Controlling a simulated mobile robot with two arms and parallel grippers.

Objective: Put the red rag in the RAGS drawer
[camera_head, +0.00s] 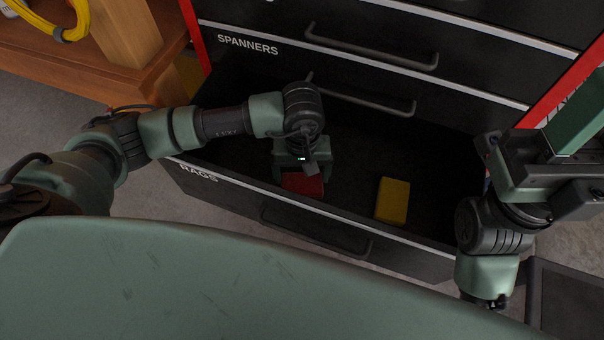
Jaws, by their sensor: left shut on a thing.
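The red rag (304,185) is a small red block-like shape inside the open RAGS drawer (225,196). My left gripper (302,175) points down into the drawer and is shut on the red rag. The rag's upper part is hidden by the gripper. Whether it touches the drawer floor I cannot tell. The drawer is pulled out, with its white RAGS label at the left of its front. My right arm hangs at the right; its gripper's fingertips cannot be made out clearly.
A yellow folded cloth or block (393,200) lies in the drawer, right of the red rag. The closed SPANNERS drawer (300,62) is above, with bar handles. A wooden bench (125,50) with a yellow coiled cable (72,22) stands at upper left.

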